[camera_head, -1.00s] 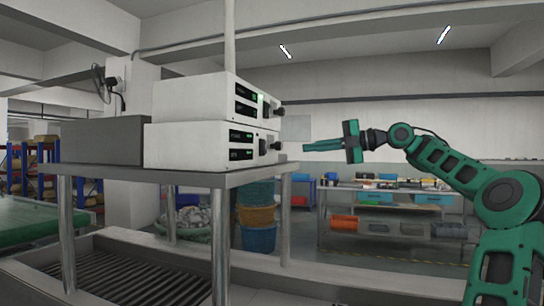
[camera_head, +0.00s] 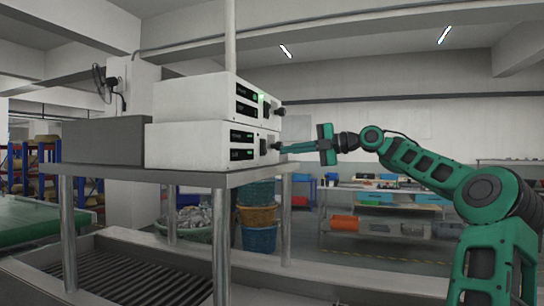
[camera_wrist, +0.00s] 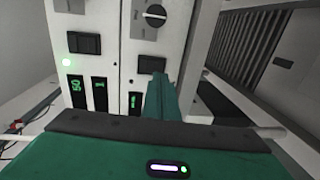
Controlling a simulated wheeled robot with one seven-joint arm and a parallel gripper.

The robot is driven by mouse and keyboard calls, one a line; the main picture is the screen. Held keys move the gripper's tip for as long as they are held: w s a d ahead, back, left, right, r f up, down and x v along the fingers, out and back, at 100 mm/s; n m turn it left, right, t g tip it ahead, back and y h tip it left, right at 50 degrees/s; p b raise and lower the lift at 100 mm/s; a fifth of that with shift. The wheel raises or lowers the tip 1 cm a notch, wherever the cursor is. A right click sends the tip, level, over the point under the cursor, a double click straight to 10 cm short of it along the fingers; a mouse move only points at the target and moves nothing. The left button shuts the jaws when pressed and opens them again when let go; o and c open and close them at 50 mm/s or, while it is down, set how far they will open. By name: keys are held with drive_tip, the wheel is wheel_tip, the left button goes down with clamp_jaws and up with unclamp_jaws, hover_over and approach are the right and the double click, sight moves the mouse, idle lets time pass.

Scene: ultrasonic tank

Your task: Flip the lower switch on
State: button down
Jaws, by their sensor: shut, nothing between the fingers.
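Two white control boxes are stacked on a metal stand. The lower box (camera_head: 190,147) carries a dark rocker switch (camera_head: 263,147), which also shows in the wrist view (camera_wrist: 151,64), beside a round knob (camera_wrist: 155,15). No lit lamp shows near this switch. The upper box (camera_head: 190,97) has its own switch (camera_wrist: 84,43) and a lit green lamp (camera_wrist: 68,62). My gripper (camera_head: 283,149) is shut and empty, its green fingertips (camera_wrist: 158,77) right at the lower switch's edge in the wrist view. I cannot tell whether they touch it.
The metal stand's top (camera_head: 225,178) lies under the boxes, with a grey box (camera_head: 103,140) at the left. The upper box's knob (camera_head: 281,111) sticks out above my fingers. Stacked baskets (camera_head: 257,215) and a workbench (camera_head: 385,190) stand farther back.

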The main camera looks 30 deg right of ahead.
sight(266, 153)
drive_tip(key=shift+x, duration=2.5)
drive_tip(key=shift+d, duration=0.1)
